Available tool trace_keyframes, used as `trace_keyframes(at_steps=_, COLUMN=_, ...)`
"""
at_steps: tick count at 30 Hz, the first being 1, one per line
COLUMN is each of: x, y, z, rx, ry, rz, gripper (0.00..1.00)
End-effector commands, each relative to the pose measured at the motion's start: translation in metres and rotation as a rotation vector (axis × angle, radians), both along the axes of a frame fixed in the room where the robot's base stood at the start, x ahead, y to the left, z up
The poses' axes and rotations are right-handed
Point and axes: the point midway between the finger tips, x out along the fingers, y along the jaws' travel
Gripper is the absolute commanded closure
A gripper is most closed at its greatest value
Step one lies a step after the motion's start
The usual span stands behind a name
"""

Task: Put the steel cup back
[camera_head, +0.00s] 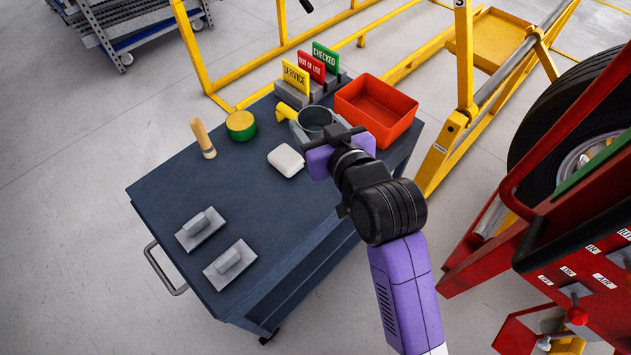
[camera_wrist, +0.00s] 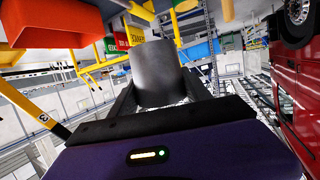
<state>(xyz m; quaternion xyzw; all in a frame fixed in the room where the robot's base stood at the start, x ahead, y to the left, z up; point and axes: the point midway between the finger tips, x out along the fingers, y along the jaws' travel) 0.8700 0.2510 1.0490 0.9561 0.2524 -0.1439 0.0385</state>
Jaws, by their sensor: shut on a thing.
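The steel cup (camera_head: 315,118) is a dark grey cylinder, seen from above in the head view near the back of the blue-grey cart top. My gripper (camera_head: 330,140) is at its near side, with part of the cup hidden behind it. In the wrist view the cup (camera_wrist: 158,72) stands between the two dark fingers of my gripper (camera_wrist: 160,100), which are shut on it. I cannot tell whether the cup touches the cart top.
The cart (camera_head: 255,205) also holds a red bin (camera_head: 376,108), a sign rack (camera_head: 318,85), a yellow-green tin (camera_head: 241,125), a brush (camera_head: 203,138), a white block (camera_head: 286,160) and two grey trowel-like tools (camera_head: 201,229). The cart's left middle is clear. Yellow frames stand behind.

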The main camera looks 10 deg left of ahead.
Motion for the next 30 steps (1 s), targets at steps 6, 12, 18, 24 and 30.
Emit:
trace_keyframes(at_steps=6, x=-0.001, y=0.000, z=-0.051, rx=-0.001, ry=0.008, rz=0.000, gripper=0.93)
trace_keyframes(at_steps=12, x=-0.001, y=0.000, z=-0.100, rx=-0.002, ry=0.007, rz=-0.001, gripper=0.93)
trace_keyframes(at_steps=18, x=-0.001, y=-0.001, z=-0.141, rx=-0.001, ry=0.005, rz=-0.002, gripper=0.93)
trace_keyframes(at_steps=24, x=0.000, y=0.000, z=-0.157, rx=0.000, ry=0.001, rz=0.000, gripper=0.93)
trace_keyframes(at_steps=30, x=0.000, y=0.000, z=-0.183, rx=-0.001, ry=0.003, rz=0.000, gripper=0.93)
